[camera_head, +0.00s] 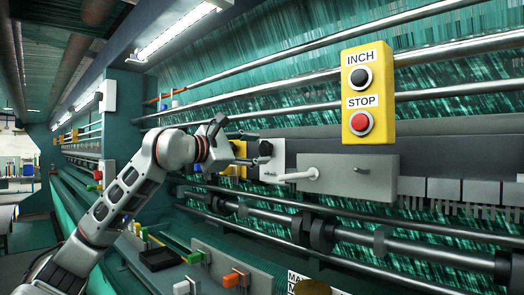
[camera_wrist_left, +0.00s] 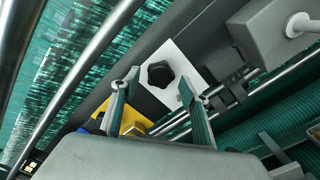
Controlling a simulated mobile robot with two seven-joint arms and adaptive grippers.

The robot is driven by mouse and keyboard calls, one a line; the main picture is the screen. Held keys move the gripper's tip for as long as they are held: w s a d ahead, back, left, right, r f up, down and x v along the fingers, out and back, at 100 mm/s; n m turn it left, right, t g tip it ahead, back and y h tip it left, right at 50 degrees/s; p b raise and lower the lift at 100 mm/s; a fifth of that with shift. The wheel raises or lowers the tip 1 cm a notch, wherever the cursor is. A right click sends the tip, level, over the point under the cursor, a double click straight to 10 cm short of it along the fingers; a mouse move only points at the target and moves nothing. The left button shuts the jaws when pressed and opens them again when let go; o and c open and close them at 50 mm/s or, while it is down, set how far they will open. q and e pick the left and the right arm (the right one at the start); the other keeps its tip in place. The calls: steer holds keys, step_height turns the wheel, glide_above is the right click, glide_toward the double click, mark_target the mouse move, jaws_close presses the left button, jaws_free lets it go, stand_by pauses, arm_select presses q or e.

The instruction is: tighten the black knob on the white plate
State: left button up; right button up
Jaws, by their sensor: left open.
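The black knob (camera_wrist_left: 159,74) sits on the white plate (camera_wrist_left: 184,66), seen near the middle of the left wrist view. In the head view the knob (camera_head: 265,148) and the white plate (camera_head: 274,160) show just right of my left gripper (camera_head: 240,148). The gripper is open, and in the wrist view its two fingers (camera_wrist_left: 156,100) point toward the plate, one on each side below the knob. The fingers look apart from the knob, with nothing between them. My right gripper is not in view.
A grey box with a white lever (camera_head: 300,174) stands right of the plate. A yellow INCH/STOP button box (camera_head: 368,95) hangs above it. Steel rollers (camera_head: 350,235) run below. A black tray (camera_head: 160,258) and coloured clips lie on the lower ledge.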

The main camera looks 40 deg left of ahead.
arm_select(q)
steer(key=shift+w+d+p, duration=0.15)
steer(key=shift+w+p, duration=0.6)
steer(key=shift+w, duration=0.55)
steer(key=shift+c, duration=0.5)
jaws_close()
steer(key=shift+m+p, duration=0.3)
steer(key=shift+o, duration=0.5)
jaws_free()
steer(key=shift+s+a+b, duration=0.15)
steer(key=shift+s+b, duration=0.45)
steer(key=shift+s, duration=0.7)
steer(key=shift+s+a+b, duration=0.1)
steer(key=shift+s+b, duration=0.45)
steer(key=shift+s, duration=0.7)
